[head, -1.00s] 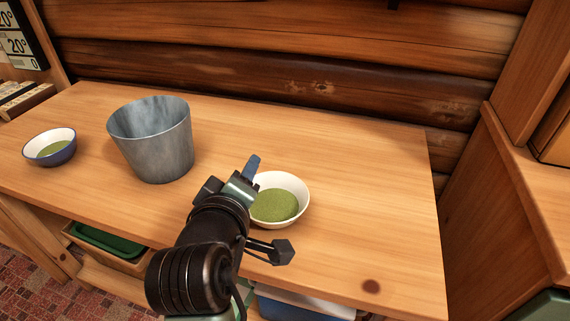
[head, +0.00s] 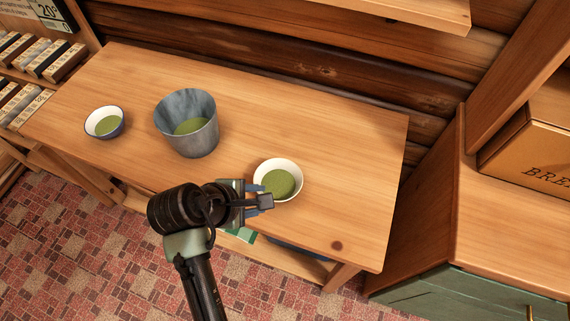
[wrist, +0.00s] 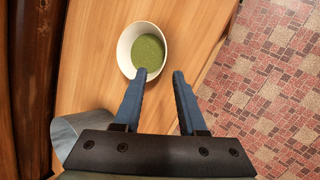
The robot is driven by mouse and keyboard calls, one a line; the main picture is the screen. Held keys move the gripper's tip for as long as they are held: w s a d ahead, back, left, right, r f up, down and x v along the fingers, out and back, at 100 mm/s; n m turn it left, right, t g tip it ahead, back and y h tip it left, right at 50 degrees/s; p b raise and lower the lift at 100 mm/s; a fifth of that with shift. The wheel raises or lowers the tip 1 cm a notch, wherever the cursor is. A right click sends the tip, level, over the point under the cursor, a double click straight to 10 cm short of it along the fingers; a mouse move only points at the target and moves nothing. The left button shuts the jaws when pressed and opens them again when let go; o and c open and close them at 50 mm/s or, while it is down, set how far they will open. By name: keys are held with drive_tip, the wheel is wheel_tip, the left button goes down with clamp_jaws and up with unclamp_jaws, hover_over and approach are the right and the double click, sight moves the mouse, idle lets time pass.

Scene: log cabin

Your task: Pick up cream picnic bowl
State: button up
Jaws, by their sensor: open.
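The cream picnic bowl (head: 289,165), white-cream with a green inside bottom, sits upright on the wooden table near its front edge. In the wrist view the bowl (wrist: 125,52) lies just beyond my fingertips. My gripper (head: 262,198) is open and empty, at the bowl's front left side in the head view. In the wrist view my gripper (wrist: 160,74) has its left fingertip overlapping the bowl's near rim and its right fingertip outside the bowl. I cannot tell whether a finger touches the rim.
A grey metal bucket (head: 197,140) with green inside stands left of the bowl. A blue-rimmed bowl (head: 104,135) is at the table's left. The wooden table (head: 340,150) is clear right of the cream bowl. A wooden counter with a box (head: 535,150) stands right.

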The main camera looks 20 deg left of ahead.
sight(278, 183)
drive_tip(key=shift+g, duration=0.3)
drive_tip(key=x, duration=0.7)
drive_tip(key=shift+s+d, duration=0.35)
drive_tip(key=shift+d, duration=0.05)
drive_tip(key=shift+w+a+b+x, duration=0.15)
drive_tip(key=shift+b+x, duration=0.1)
drive_tip(key=shift+x, duration=1.05)
drive_tip(key=shift+w+a+b+x, duration=0.1)
drive_tip(key=shift+b+x, duration=0.1)
drive_tip(key=shift+x, duration=1.15)
drive_tip(key=shift+r, duration=0.1)
clamp_jaws()
